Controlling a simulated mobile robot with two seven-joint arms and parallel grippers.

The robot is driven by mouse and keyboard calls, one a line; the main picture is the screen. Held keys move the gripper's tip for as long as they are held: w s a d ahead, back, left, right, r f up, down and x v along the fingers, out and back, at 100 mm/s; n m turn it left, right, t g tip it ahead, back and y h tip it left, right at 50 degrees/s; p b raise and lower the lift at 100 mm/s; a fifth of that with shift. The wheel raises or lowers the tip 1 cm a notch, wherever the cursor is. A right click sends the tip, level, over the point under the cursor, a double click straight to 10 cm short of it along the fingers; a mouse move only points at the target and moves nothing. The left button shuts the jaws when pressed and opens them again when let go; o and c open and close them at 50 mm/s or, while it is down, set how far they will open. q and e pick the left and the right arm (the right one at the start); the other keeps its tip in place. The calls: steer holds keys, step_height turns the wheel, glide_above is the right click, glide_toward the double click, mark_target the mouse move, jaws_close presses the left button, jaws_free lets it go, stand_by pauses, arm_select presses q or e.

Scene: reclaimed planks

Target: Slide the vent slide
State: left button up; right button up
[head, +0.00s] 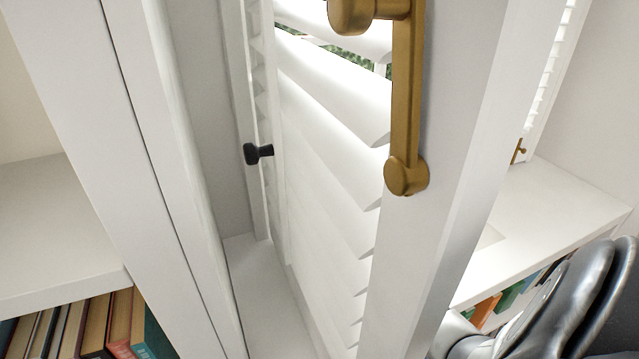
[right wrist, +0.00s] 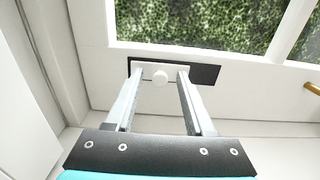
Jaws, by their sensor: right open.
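The vent slide is not visible in the head view. My left gripper is not in view.
Books (head: 105,325) fill a shelf at lower left. A white sill (head: 560,210) lies at right. A brass piece (right wrist: 313,87) shows in the wrist view.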

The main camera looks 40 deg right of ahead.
jaws_close()
stand_by(0.5)
stand_by(1.0)
